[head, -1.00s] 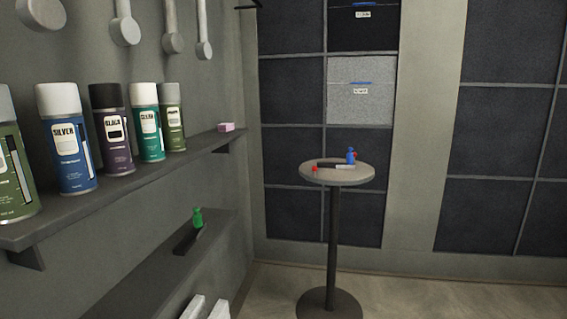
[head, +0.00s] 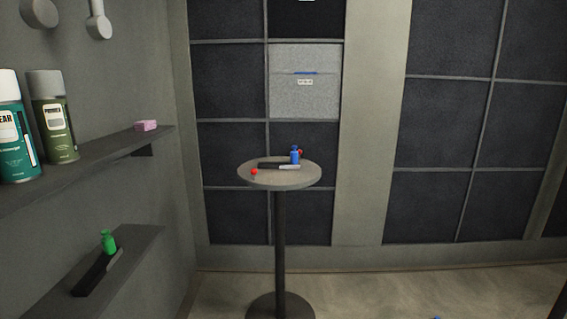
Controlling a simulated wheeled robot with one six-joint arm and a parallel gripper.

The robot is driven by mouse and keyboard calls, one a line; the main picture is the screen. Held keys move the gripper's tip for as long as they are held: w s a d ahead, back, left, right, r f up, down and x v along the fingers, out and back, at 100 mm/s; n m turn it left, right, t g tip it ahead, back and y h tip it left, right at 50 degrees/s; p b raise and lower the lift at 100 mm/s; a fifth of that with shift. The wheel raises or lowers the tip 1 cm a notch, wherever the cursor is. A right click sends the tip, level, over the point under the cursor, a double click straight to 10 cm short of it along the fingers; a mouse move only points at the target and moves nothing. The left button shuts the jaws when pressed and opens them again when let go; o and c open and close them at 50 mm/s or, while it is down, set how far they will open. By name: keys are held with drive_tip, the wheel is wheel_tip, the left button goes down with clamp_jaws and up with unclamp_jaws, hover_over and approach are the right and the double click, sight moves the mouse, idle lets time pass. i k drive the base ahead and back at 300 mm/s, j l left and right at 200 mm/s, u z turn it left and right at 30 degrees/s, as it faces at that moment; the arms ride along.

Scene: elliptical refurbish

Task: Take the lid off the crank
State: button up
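A dark bar with a light grey end, likely a crank (head: 272,165), lies on a small round table. A blue piece (head: 295,156) stands at its right end, with a small red part beside it. A red knob-like piece (head: 254,172) sits at the table's left front. A similar dark bar (head: 92,276) with a light end lies on the lower left shelf, with a green piece (head: 108,241) upright at it. I cannot tell which piece is a lid. My gripper is not in view.
The round table (head: 280,184) stands on one post before a dark panelled wall. Spray cans (head: 52,118) and a pink block (head: 146,126) are on the upper left shelf (head: 85,162). Floor is clear right of the table, except a small blue thing (head: 437,318) at the bottom edge.

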sight(294, 155)
drive_tip(key=i+l, duration=0.1)
drive_tip(key=i, duration=2.1)
